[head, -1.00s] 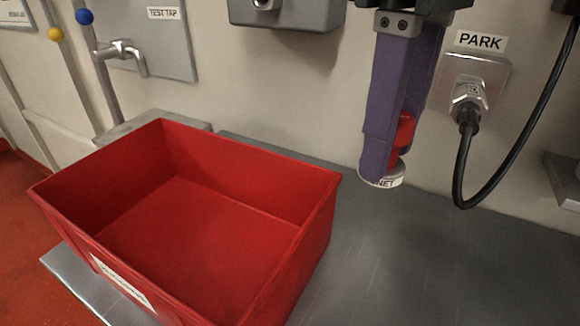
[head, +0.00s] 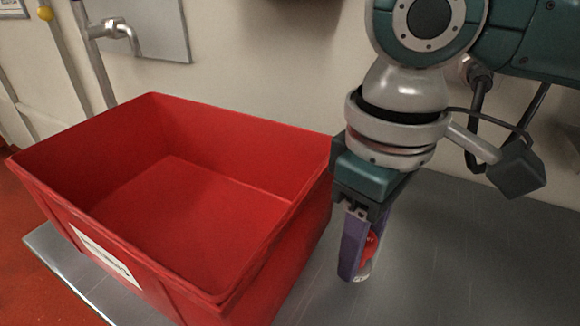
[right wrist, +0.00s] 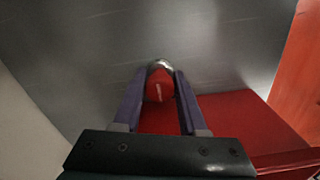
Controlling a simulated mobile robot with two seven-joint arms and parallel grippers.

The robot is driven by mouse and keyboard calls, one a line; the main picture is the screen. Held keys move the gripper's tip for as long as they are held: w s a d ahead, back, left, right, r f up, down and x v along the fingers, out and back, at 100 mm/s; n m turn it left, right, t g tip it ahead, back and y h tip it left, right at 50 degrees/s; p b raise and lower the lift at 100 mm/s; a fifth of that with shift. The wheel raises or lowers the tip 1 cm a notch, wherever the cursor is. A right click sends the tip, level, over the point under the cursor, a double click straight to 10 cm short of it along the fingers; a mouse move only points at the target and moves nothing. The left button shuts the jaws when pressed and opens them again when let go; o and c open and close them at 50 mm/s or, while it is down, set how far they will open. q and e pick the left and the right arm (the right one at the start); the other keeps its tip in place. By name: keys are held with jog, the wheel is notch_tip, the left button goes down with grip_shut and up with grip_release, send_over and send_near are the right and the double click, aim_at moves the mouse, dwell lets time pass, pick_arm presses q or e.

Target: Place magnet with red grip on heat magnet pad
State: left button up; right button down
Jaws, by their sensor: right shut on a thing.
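My right gripper (head: 357,272) has purple fingers and is shut on the magnet with red grip (head: 371,246). The fingers point down, just right of the red bin, low over the grey bench. The magnet's pale round base shows at the fingertips. I cannot tell whether it touches the bench. In the right wrist view the red grip (right wrist: 158,86) sits between the fingers, with a shiny metal end beyond it. I do not see a heat magnet pad in either view. My left gripper is not in view.
A large empty red bin (head: 75,232) with a white label stands on the grey bench (head: 455,270), close left of my gripper. The bench right of the gripper is clear.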

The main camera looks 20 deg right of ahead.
jog(key=shift+c, duration=2.3)
grip_release()
jog(key=shift+f, duration=0.1)
